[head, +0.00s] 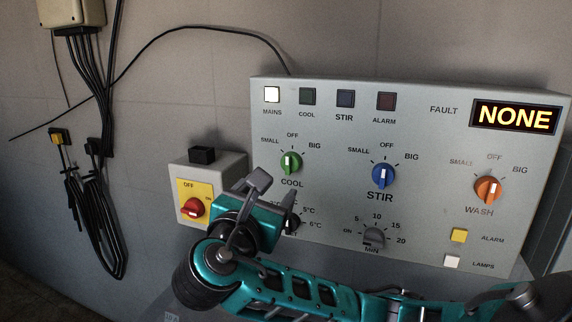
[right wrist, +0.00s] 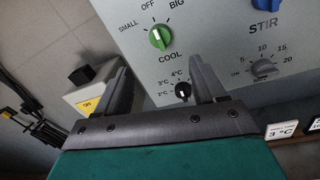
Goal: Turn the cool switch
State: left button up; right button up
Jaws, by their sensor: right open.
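The cool switch (head: 291,162) is a green knob on the grey control panel (head: 340,215), between SMALL and BIG marks. Its white pointer stands upright, toward OFF. In the right wrist view the green knob (right wrist: 160,37) lies ahead of the fingertips, in line with the space between them. My right gripper (head: 274,203) is below the knob in the head view, in front of the panel. My left gripper is not in view.
A blue STIR knob (head: 383,175) and an orange WASH knob (head: 487,189) sit to the right. A grey box with a red rotary switch (head: 193,208) stands left of the panel. The MAINS lamp (head: 271,94) is lit white. The fault display (head: 514,117) reads NONE. Cables hang at left.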

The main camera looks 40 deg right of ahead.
aim_at(288, 166)
jog(key=b+x, duration=0.1)
jog(key=x, duration=1.1)
jog(key=shift+d, duration=0.25)
jog(key=c, duration=1.1)
jog(key=shift+o, duration=0.2)
